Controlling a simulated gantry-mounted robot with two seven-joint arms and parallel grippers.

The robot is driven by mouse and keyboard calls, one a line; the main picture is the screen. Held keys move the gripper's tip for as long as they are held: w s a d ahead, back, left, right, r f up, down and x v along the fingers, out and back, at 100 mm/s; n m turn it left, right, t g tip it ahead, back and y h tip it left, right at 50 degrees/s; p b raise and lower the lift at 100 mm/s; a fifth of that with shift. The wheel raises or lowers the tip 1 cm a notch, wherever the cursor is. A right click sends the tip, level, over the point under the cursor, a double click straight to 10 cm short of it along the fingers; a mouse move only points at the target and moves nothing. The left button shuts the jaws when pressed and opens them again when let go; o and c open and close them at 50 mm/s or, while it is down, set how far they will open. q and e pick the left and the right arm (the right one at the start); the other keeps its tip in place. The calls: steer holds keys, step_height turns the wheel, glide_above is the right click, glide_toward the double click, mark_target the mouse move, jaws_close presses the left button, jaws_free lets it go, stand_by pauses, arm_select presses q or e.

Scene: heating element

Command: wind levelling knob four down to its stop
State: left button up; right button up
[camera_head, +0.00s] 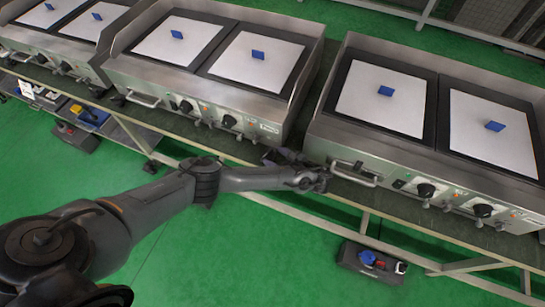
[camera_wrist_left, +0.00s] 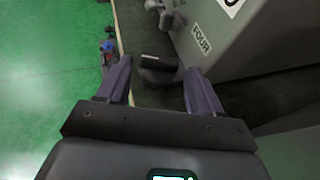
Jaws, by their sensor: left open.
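Levelling knob four (camera_wrist_left: 158,64) is a dark squat knob low at the corner of a griddle, below a white label (camera_wrist_left: 201,39) reading FOUR. My left gripper (camera_wrist_left: 158,72) is open in the left wrist view, with one finger on each side of the knob. Whether the fingers touch it cannot be told. In the head view my left gripper (camera_head: 282,157) is small and dark by the front right corner of the middle griddle (camera_head: 205,92). The knob cannot be made out there. My right gripper is not in view.
Another griddle (camera_head: 352,152) stands close on the right, leaving a narrow gap beside my wrist. The bench top (camera_wrist_left: 135,40) edge runs along the green floor. Front controls (camera_wrist_left: 166,14) stick out beyond the knob. A tool tray (camera_head: 372,265) sits under the bench.

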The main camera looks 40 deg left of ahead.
arm_select(q)
steer(key=shift+x, duration=0.8)
steer(key=shift+a+f, duration=0.15)
steer(key=shift+a, duration=0.2)
steer(key=c, duration=0.8)
steer(key=shift+o, duration=0.2)
steer(key=shift+w+f+n+g+b, duration=0.15)
steer(key=shift+n+g+b, duration=0.25)
steer(key=shift+n+g, duration=0.2)
steer(key=shift+w+r+n+g+b, duration=0.1)
steer(key=shift+w+n+g+b, duration=0.1)
steer(key=shift+n+g+b, duration=0.25)
steer(key=shift+n+g, duration=0.45)
steer(key=shift+g, duration=0.2)
steer(key=o, duration=0.8)
steer(key=shift+c, duration=0.2)
steer(key=shift+d, duration=0.1)
